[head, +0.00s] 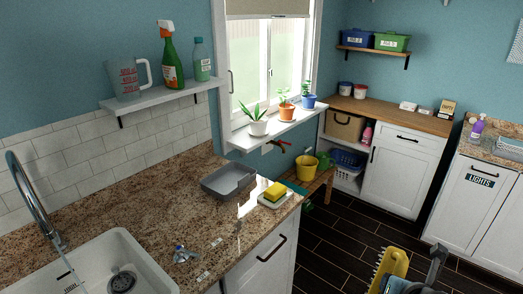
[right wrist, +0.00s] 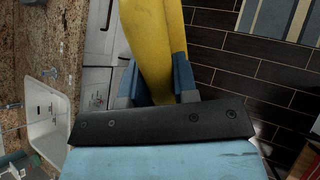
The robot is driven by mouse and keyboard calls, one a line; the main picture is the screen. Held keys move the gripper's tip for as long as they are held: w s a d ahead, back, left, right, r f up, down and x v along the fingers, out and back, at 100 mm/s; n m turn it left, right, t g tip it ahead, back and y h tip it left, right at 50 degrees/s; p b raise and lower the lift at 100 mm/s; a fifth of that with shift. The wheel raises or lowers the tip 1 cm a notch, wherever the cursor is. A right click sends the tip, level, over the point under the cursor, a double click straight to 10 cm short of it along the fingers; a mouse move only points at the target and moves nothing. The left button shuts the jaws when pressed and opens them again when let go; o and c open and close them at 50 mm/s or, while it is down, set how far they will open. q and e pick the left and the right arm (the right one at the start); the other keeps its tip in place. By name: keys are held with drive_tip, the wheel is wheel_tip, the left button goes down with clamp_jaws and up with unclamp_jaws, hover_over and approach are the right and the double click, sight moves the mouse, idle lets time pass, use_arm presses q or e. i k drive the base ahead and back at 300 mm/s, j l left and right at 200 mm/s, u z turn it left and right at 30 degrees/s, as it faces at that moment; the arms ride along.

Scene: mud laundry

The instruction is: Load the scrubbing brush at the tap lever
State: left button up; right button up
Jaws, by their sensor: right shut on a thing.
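The scrubbing brush (head: 390,266), yellow with pale bristles along its left side, is at the lower right in the head view. My right gripper (head: 398,285) is shut on it, off the counter and above the dark floor. In the right wrist view the brush's yellow body (right wrist: 150,35) stands between the blue-grey fingers. A small chrome fitting with a blue mark, possibly the tap lever (head: 184,255), is on the counter right of the sink. The chrome tap (head: 31,190) is running over the sink. My left gripper is not in view.
The white sink (head: 110,253) is at the lower left. A red-handled wall tap (head: 282,144) is below the windowsill, near a yellow bucket (head: 306,168).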

sight(179, 250)
drive_tip(key=u, duration=1.4)
drive_tip(key=j+u, duration=0.25)
drive_tip(key=u, duration=0.2)
drive_tip(key=j+u, duration=0.2)
drive_tip(key=u, duration=0.25)
drive_tip(key=i+j, duration=0.15)
drive_tip(key=j, duration=0.1)
